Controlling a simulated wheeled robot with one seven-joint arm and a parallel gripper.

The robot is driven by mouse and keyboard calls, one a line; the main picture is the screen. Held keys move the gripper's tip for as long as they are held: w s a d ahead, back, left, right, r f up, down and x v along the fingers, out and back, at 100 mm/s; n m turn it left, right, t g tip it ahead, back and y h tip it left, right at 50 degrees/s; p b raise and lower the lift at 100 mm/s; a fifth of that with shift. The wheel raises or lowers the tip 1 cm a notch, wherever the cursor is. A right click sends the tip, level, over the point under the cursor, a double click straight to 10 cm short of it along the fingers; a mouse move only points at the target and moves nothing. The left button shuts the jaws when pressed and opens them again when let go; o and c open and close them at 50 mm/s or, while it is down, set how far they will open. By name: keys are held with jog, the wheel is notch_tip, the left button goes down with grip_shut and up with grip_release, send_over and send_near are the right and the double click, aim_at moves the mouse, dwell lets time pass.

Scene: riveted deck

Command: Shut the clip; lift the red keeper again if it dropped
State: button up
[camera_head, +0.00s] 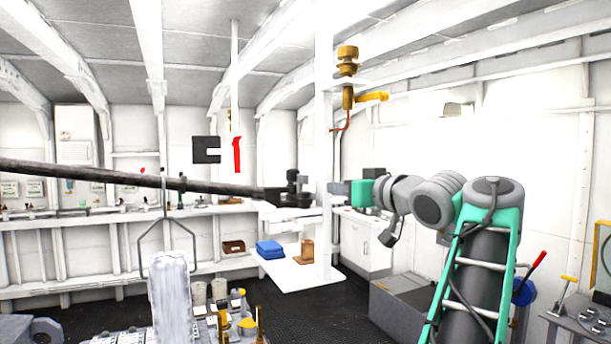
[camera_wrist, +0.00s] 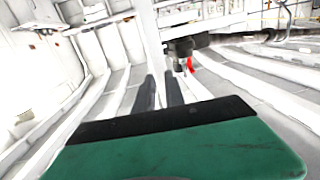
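A long dark bar (camera_head: 120,177) runs in from the left and ends in a dark clip-like fitting (camera_head: 290,192) with a small upright part. The fitting shows in the wrist view (camera_wrist: 182,46). A red piece (camera_head: 237,154), likely the keeper, stands upright above the bar, beside a dark C-shaped bracket (camera_head: 206,150). In the wrist view, red (camera_wrist: 190,65) shows beside the fitting. I cannot tell whether the clip is shut. My gripper (camera_head: 337,188) is right of the fitting, apparently close but not holding it. Its two fingers (camera_wrist: 160,80) are apart with nothing between them.
A white post (camera_head: 322,130) stands just behind my gripper. A brass fitting (camera_head: 347,80) hangs above it. Blue folded items (camera_head: 270,249) lie on a low white shelf. A grey bin (camera_head: 400,300) stands lower right. A cluttered bench fills the lower left.

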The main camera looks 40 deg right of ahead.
aim_at(308, 176)
jog(key=a, duration=0.1)
jog(key=a+r+n+y, duration=0.1)
jog(key=w+a+r+t+y, duration=0.1)
jog(key=shift+a+r, duration=0.15)
jog(key=shift+a, duration=0.2)
jog(key=w, duration=0.2)
jog(key=w+p, duration=0.1)
jog(key=w, duration=0.1)
jog(key=w+p, duration=0.1)
jog(key=w, duration=0.1)
jog(key=shift+w+d, duration=0.3)
jog(key=shift+w, duration=0.35)
jog(key=shift+c, duration=0.3)
grip_shut()
